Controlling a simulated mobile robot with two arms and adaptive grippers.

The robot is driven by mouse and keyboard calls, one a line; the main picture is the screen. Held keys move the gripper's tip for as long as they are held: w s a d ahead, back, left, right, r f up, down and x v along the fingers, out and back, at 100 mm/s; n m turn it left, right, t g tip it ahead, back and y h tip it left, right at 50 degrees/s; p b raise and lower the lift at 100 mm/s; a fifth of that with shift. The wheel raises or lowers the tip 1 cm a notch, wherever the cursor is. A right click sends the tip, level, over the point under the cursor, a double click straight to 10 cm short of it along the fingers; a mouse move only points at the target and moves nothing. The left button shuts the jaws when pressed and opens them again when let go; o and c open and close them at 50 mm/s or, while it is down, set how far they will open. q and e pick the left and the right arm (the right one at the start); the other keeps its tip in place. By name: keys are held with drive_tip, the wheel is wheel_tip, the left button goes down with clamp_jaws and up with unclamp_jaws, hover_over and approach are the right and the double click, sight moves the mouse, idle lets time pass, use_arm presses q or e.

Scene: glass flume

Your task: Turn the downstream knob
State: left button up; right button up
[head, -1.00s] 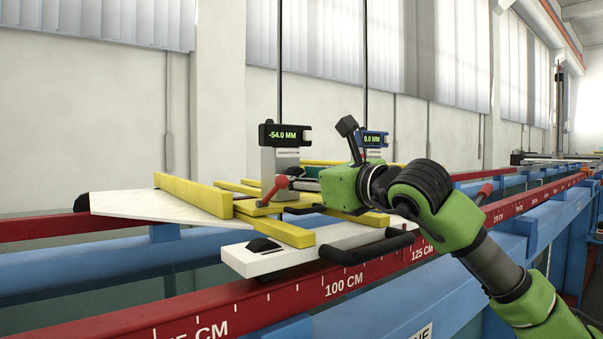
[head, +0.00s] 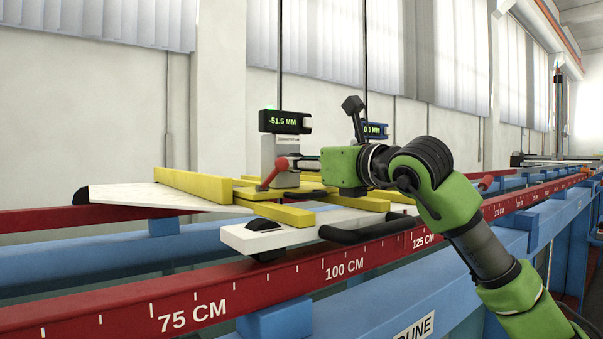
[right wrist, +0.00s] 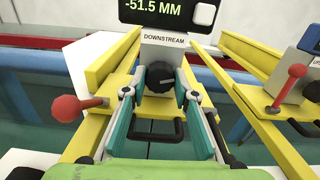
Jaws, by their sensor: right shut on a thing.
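The downstream knob (right wrist: 160,77) is a dark ribbed knob on a grey block labelled DOWNSTREAM, below a black display (right wrist: 165,10) reading -51.5 MM. The display also shows in the head view (head: 285,121). My right gripper (right wrist: 161,88) has its teal-padded fingers on both sides of the knob and is shut on it. In the head view the green gripper body (head: 340,167) reaches the grey block from the right, and the knob is hidden there. My left gripper is not in view.
A red-knobbed lever (right wrist: 72,108) stands left of the gripper. A second gauge with a blue display (head: 375,131) is partly hidden behind my arm. The yellow-and-white carriage (head: 262,236) sits on red scale rails (head: 270,283) above the blue flume frame.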

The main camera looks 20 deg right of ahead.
drive_tip(key=o, duration=1.1)
drive_tip(key=v, duration=1.2)
